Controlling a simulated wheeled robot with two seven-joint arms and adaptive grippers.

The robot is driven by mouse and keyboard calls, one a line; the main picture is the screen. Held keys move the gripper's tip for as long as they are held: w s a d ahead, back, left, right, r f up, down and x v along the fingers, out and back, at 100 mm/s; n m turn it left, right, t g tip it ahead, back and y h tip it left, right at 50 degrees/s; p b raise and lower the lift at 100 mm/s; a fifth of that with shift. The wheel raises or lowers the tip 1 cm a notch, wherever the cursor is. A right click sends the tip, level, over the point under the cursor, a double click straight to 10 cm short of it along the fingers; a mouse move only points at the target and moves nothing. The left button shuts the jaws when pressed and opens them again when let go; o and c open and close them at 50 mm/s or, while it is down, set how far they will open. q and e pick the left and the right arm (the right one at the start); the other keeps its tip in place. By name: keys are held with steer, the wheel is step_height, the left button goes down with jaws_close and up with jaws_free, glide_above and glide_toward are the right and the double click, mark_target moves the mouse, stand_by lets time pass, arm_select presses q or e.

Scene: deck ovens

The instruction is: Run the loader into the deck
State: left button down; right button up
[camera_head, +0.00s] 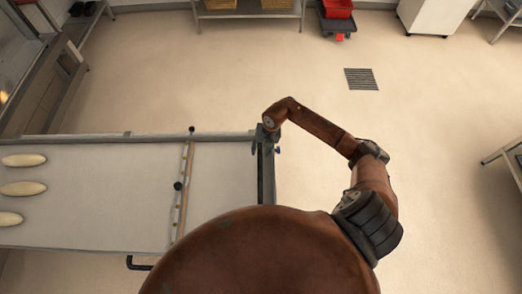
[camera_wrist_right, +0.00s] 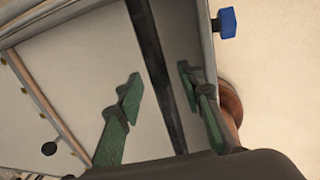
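The loader (camera_head: 105,185) is a long frame with a pale belt, at the left of the head view. Several pale loaves (camera_head: 23,188) lie on its left part. A dark end bar (camera_head: 266,180) crosses its right end and also shows in the wrist view (camera_wrist_right: 152,70). My right gripper (camera_head: 264,142) is at the far corner of this end. In the wrist view its green fingers (camera_wrist_right: 158,84) stand apart with the dark bar between them, a gap showing on each side. My left gripper is not in view.
The oven front (camera_head: 40,85) stands at the upper left. A wooden crosspiece (camera_head: 184,190) with dark knobs spans the belt. A shelf (camera_head: 250,13), a red crate (camera_head: 338,8) and a white cabinet (camera_head: 435,12) stand at the back. The floor right of the loader is clear around a drain (camera_head: 361,79).

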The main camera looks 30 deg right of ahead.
jaws_close()
stand_by(0.6)
